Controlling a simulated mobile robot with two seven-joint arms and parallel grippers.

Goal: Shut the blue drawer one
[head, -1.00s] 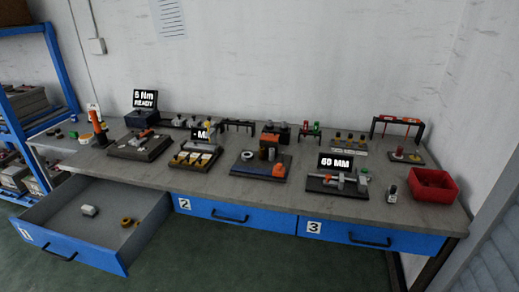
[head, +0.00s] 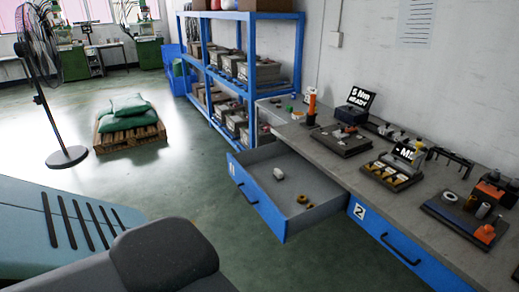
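The blue drawer one (head: 258,203) is pulled well out from under the left end of the workbench in the head view. Its front carries a "1" label and a black handle (head: 247,193). Inside lie a white part (head: 278,174) and small yellow-brown rings (head: 302,199). Neither gripper shows. A teal and grey part of my own body fills the lower left.
The grey workbench (head: 335,170) holds several fixtures, and the shut drawer two (head: 400,248) is below it. A blue shelf rack (head: 240,70) stands behind. A fan (head: 68,156) and a pallet with green sacks (head: 128,140) stand at left. Green floor before drawer one is clear.

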